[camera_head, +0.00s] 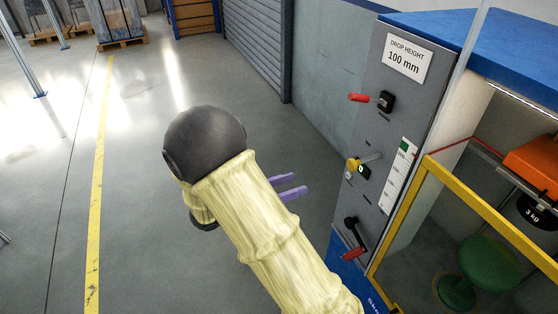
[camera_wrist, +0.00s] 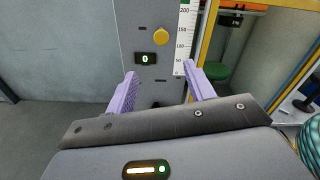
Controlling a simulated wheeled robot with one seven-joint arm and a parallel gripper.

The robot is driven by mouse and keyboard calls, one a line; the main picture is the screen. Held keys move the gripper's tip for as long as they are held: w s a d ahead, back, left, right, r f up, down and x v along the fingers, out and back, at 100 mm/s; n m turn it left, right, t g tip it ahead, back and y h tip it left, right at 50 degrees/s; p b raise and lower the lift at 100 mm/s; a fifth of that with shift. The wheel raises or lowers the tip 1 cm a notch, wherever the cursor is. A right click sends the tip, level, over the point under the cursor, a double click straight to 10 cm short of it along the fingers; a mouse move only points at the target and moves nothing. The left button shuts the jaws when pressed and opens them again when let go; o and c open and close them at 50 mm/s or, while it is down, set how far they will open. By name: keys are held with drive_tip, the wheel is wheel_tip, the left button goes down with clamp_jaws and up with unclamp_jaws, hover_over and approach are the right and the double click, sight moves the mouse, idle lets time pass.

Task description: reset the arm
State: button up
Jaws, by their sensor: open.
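My gripper (camera_head: 290,188) shows in the head view as two purple fingers past my arm, which has a pale yellow cover. In the wrist view my gripper (camera_wrist: 160,92) is open, with nothing between its fingers. It points at the grey control panel (camera_head: 379,125) of the test machine and looks apart from it. The panel (camera_wrist: 136,16) also shows in the wrist view, with a yellow knob (camera_wrist: 161,36) and a small display (camera_wrist: 145,59) reading 0.
The panel carries a red-handled lever (camera_head: 360,98) and a lower crank with a red grip (camera_head: 354,254). The floor left of my arm, with a yellow line (camera_head: 101,180), is clear.

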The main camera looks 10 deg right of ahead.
drive_tip(key=s+d+f+m+g+y, duration=0.2)
drive_tip(key=s+f+m+g+y, duration=0.1)
drive_tip(key=s+m+y, duration=0.15)
drive_tip(key=s+d+f+m+g+y, duration=0.2)
drive_tip(key=s+d+m+g+y, duration=0.15)
drive_tip(key=s+m, duration=0.2)
drive_tip(key=a+m+t+y, duration=0.1)
drive_tip(key=m+t+y, duration=0.1)
drive_tip(key=m+y, duration=0.1)
drive_tip(key=s+a+r+m+t+y, duration=0.1)
drive_tip(key=a+m+y, duration=0.1)
drive_tip(key=m, duration=0.3)
drive_tip(key=a+m+t+y, duration=0.2)
drive_tip(key=m+y, duration=0.2)
drive_tip(key=m, duration=0.1)
drive_tip(key=shift+s+a+r+t+y, duration=0.15)
drive_tip(key=shift+s+r+t+y, duration=0.05)
drive_tip(key=shift+r+t+y, duration=0.15)
